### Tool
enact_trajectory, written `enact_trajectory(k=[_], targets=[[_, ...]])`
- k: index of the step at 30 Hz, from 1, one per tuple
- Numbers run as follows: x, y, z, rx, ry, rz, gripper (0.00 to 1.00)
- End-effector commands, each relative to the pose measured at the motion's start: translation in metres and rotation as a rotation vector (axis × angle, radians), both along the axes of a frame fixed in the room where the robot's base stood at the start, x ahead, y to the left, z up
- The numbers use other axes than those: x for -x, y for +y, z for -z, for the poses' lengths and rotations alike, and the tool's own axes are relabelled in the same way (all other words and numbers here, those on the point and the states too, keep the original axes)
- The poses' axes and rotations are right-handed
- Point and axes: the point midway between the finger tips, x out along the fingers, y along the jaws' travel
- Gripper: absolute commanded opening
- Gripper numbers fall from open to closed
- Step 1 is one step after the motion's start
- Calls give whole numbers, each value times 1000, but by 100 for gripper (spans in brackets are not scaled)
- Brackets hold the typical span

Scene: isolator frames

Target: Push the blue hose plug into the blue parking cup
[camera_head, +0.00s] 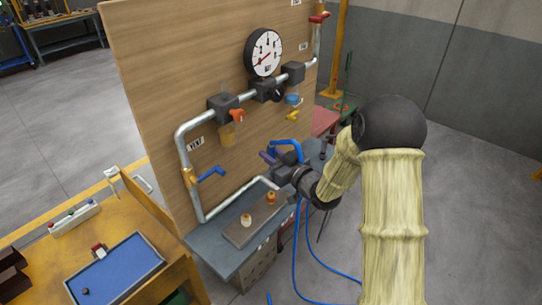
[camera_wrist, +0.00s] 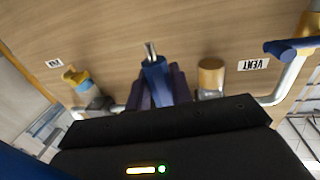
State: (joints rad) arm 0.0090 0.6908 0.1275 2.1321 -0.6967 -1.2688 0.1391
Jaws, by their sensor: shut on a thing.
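My gripper (camera_head: 270,157) is shut on the blue hose plug, in front of the wooden panel. In the wrist view the plug (camera_wrist: 156,80) sits between the dark purple fingers (camera_wrist: 158,92); its bare metal tip points toward the panel, apart from it. The blue hose (camera_head: 287,142) arches off the plug and hangs below my arm. A blue round part (camera_head: 292,99) sits above a yellow tap on the panel; a blue band (camera_wrist: 84,85) by a yellow tap shows in the wrist view.
Below is a grey bench (camera_head: 225,258) bearing a plate (camera_head: 240,233) with two small fittings. A yellow workbench (camera_head: 60,250) stands at lower left.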

Motion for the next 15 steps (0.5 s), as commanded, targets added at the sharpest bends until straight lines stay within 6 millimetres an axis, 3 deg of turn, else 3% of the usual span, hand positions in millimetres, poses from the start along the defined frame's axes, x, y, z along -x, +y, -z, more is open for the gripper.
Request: enact_trajectory(k=[8,11,15], targets=[[-1,-5,12,0,3,7,0],[-1,-15,33,-2,7,20,0],[2,-37,75,-4,10,52,0]])
